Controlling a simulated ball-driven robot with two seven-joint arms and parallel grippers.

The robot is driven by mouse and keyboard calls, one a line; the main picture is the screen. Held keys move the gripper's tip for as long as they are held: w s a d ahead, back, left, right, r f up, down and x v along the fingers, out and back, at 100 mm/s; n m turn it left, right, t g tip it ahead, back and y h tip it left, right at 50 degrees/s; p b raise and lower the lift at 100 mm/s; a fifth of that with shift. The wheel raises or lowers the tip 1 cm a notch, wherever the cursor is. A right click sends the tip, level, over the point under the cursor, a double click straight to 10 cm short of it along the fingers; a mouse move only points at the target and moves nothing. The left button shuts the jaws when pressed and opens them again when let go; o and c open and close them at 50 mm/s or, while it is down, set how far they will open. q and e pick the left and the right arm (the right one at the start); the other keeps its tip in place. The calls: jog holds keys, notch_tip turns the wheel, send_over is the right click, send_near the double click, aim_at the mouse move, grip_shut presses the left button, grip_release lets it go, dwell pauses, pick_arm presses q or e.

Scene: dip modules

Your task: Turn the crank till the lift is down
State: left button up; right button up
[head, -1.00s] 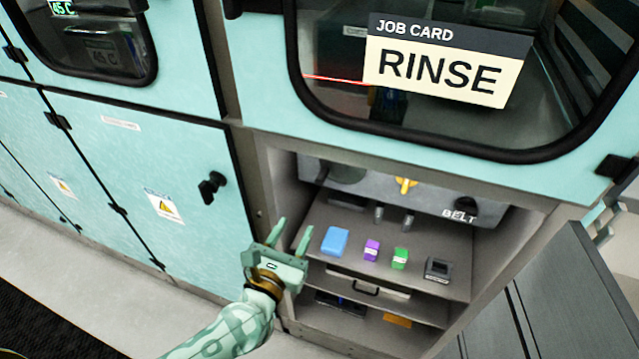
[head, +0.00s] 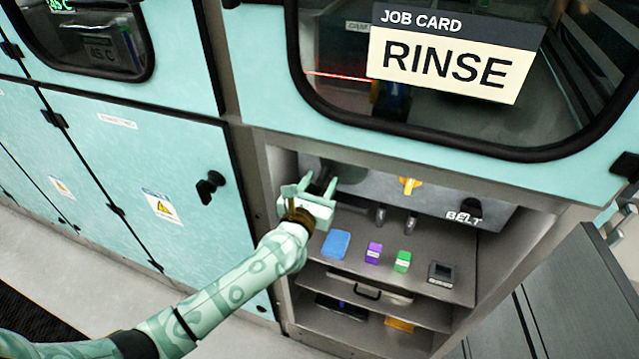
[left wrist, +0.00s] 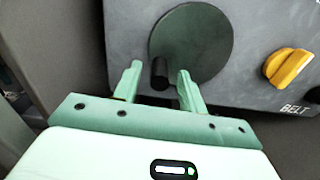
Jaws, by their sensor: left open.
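The crank is a dark round disc (left wrist: 208,42) with a black knob (left wrist: 160,72) standing out from it, on the grey panel in the left wrist view. In the head view the disc (head: 350,174) is partly hidden behind my left gripper (head: 318,181). That gripper is open and empty. In the left wrist view its two fingers (left wrist: 159,73) appear on either side of the knob; I cannot tell whether they touch it. My right gripper is out of view. I cannot make out the lift.
A yellow knob (head: 410,185) and a black BELT knob (head: 470,208) sit right of the crank. Cabinet walls flank the opening.

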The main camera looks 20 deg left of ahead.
pick_arm(q)
grip_shut()
